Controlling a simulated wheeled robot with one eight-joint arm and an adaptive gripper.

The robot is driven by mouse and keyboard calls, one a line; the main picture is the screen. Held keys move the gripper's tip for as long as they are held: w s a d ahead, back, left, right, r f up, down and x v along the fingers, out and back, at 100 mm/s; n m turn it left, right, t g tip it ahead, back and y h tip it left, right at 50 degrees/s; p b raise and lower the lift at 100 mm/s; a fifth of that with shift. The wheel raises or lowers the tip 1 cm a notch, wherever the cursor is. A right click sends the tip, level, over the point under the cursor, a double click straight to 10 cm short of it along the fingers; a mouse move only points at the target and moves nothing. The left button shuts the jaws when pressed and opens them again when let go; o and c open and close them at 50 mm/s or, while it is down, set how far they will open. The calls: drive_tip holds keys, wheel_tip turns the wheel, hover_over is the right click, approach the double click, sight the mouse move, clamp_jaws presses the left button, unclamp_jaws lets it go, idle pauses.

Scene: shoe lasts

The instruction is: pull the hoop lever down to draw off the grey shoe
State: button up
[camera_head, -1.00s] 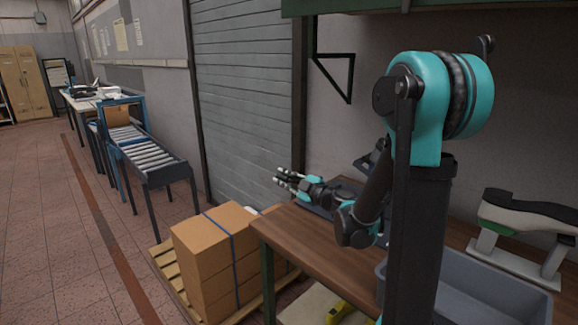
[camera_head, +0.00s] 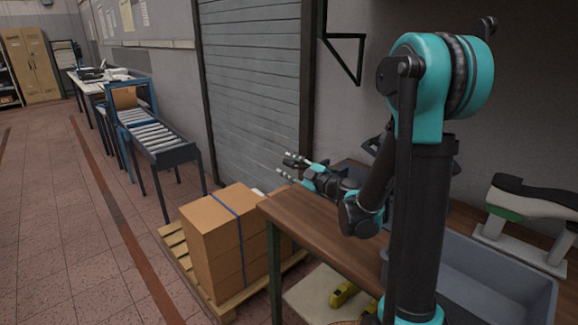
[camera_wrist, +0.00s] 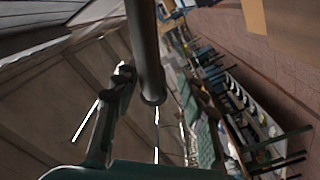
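My gripper (camera_head: 287,168) is at the end of my bent arm, over the far left part of the wooden bench, with its fingers spread and nothing seen between them. A pale shoe (camera_head: 540,204) with a black sole uppermost and a green patch stands on a light stand at the right, well apart from my gripper. I cannot make out the hoop lever; my arm hides part of the bench back. In the wrist view a dark round bar (camera_wrist: 146,50) comes down close to a finger; I cannot tell what it is.
A grey bin (camera_head: 495,285) is at the bench (camera_head: 300,222) front right. Cartons (camera_head: 222,240) on a wooden pallet (camera_head: 180,255) stand left of the bench. A roller conveyor (camera_head: 152,137) is farther off. The tiled floor at left is clear.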

drive_tip(key=shift+s+d, duration=0.3)
drive_tip(key=shift+d, duration=0.15)
drive_tip(key=v, duration=1.1)
drive_tip(key=shift+a+r, duration=0.1)
drive_tip(key=shift+a, duration=0.05)
